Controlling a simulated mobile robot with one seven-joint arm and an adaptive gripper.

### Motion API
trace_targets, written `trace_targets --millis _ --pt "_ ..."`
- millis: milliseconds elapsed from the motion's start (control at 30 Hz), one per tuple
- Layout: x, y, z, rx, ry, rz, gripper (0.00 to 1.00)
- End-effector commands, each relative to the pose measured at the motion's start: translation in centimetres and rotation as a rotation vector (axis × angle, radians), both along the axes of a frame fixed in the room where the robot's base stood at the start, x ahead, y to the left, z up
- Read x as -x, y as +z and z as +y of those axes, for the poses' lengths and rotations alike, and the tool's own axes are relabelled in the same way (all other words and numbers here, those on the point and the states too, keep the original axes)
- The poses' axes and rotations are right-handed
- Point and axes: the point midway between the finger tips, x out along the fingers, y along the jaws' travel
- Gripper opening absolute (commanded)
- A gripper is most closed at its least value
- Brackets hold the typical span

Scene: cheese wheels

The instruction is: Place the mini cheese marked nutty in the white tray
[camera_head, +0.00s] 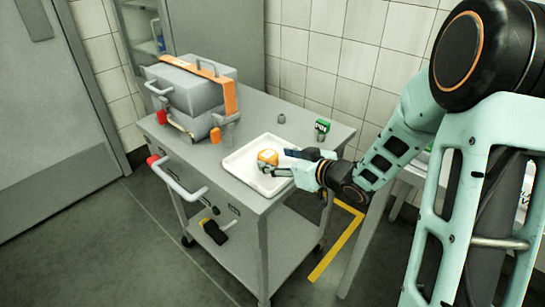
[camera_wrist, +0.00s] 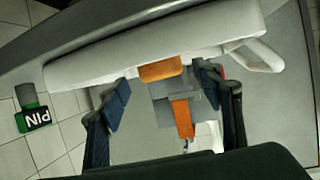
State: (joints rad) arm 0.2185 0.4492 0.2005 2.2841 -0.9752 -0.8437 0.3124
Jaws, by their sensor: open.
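A small round orange-and-cream mini cheese (camera_head: 267,157) lies in the white tray (camera_head: 236,162) on the grey cart. No word on it can be read, so I cannot tell whether it is the one marked nutty. My gripper (camera_head: 281,163) reaches in from the right, low over the tray, with its fingers open and their tips close to the cheese. In the wrist view the orange cheese (camera_wrist: 160,69) shows beyond and between the spread fingers of my gripper (camera_wrist: 163,90), by the white tray (camera_wrist: 110,60). Contact with the fingers is not seen.
A grey toolbox (camera_head: 190,88) with an orange level stands at the cart's left end. A green-and-dark item (camera_head: 322,127) stands behind the tray, and a small grey item (camera_head: 282,118) lies near it. Bare cart top (camera_head: 250,112) shows between toolbox and tray.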

Motion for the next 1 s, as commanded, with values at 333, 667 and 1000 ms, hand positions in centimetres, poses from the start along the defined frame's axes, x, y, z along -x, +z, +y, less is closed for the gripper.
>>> trace_targets --millis 333,667,1000 --pt "4.9 3.0 -4.7 0.001 -0.003 -0.001 0.60" --pt "6.3 3.6 -5.8 0.000 0.001 0.000 0.60" --pt "6.3 3.6 -5.8 -0.001 0.001 0.000 0.60"
